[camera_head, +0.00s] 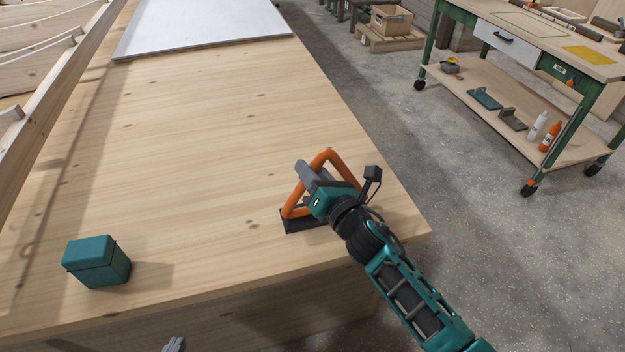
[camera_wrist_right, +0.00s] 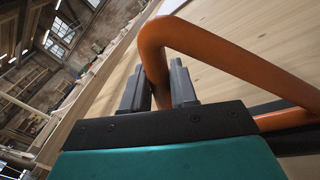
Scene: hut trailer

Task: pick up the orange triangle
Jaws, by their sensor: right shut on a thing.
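The orange triangle (camera_head: 344,167) is a bent tube frame standing near the right front edge of the wooden table, with a dark piece at its foot. My right gripper (camera_head: 305,174) is at the triangle, and its arm comes in from the lower right. In the right wrist view, the orange tube (camera_wrist_right: 225,62) passes between the two grey fingers of the gripper (camera_wrist_right: 158,85), which are shut on it near a rounded bend. Only a small grey tip of my left gripper (camera_head: 175,344) shows at the bottom edge. Its opening cannot be told.
A teal lidded box (camera_head: 97,262) stands at the table's left front. A pale board (camera_head: 205,25) lies at the far end. The wooden tabletop (camera_head: 190,150) between is clear. A green-framed workbench (camera_head: 530,90) on wheels stands across the floor at right.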

